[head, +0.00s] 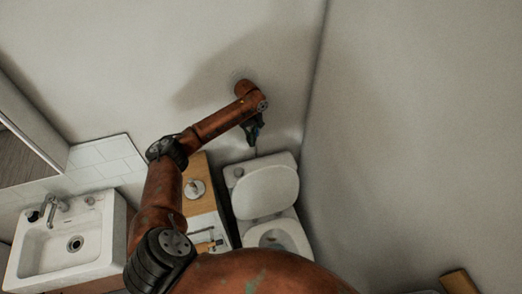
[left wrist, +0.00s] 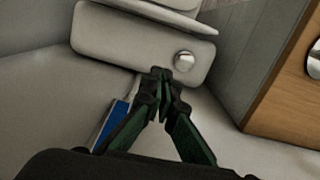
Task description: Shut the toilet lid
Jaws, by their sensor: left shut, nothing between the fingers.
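The white toilet stands against the back wall in the head view. Its lid (head: 266,192) is raised and leans back toward the tank (head: 237,173). The bowl and seat (head: 281,238) are exposed below it. My left gripper (head: 257,146) is above and behind the tank, close to the wall, fingers pointing down. In the left wrist view the gripper (left wrist: 161,72) is shut and empty, its tips beside the tank top (left wrist: 115,36) near the round silver flush button (left wrist: 184,61). The lid's edge (left wrist: 170,13) shows beyond the tank. My right gripper is not in view.
A wooden cabinet (head: 197,172) with a round item on top stands left of the toilet. A white sink (head: 72,240) is at the far left. The right wall is close to the toilet. A blue object (left wrist: 112,122) shows beside the fingers in the left wrist view.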

